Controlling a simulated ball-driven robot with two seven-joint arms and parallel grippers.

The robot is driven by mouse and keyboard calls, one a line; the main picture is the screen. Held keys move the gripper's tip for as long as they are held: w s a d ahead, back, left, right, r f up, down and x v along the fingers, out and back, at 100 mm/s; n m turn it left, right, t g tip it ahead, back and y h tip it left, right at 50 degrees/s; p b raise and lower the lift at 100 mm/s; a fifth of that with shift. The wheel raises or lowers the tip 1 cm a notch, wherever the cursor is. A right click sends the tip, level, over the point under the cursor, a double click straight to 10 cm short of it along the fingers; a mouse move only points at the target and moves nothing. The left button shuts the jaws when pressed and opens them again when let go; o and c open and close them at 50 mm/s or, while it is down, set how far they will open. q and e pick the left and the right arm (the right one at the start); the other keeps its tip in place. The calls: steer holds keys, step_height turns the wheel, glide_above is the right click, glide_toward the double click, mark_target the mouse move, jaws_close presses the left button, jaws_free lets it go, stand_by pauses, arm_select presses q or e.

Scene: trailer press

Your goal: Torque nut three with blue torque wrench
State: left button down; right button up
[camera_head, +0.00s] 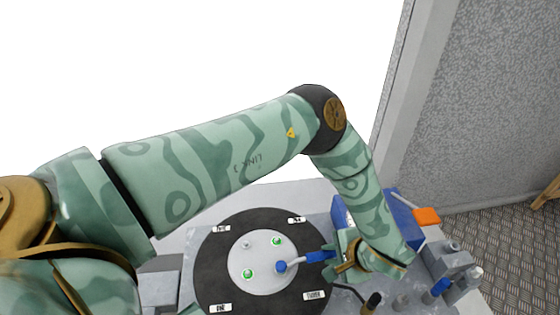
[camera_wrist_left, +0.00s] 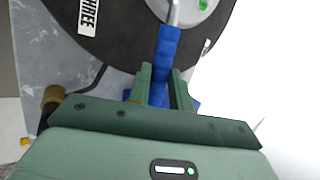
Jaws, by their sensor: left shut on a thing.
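My left gripper (camera_head: 346,262) is shut on the blue handle of the torque wrench (camera_head: 318,257). The wrench reaches left over the black disc (camera_head: 212,265), and its blue head (camera_head: 281,267) sits at the lower right of the pale round plate (camera_head: 262,256), hiding what is under it. In the left wrist view the fingers (camera_wrist_left: 160,88) grip the blue handle (camera_wrist_left: 166,48); its metal shaft runs off the top edge. A label THREE (camera_wrist_left: 88,15) lies left of the wrench there. Two nuts (camera_head: 277,241) (camera_head: 249,273) show green marks. My right gripper is out of view.
A holder with grey posts (camera_head: 450,262) stands right of the disc, near my left forearm. An orange-handled thing (camera_head: 427,215) and a blue box part (camera_head: 340,212) are close behind that arm. A speckled grey wall (camera_head: 475,110) rises at the right.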

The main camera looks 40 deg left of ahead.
arm_select(q)
steer(key=shift+s+d+r+m+t+p, duration=0.1)
steer(key=shift+s+d+m+t+p, duration=0.3)
steer(key=shift+s+d+m+p, duration=0.3)
steer(key=shift+s+d+m+t, duration=0.25)
steer(key=shift+s+m+t, duration=0.15)
steer(key=shift+m, duration=0.3)
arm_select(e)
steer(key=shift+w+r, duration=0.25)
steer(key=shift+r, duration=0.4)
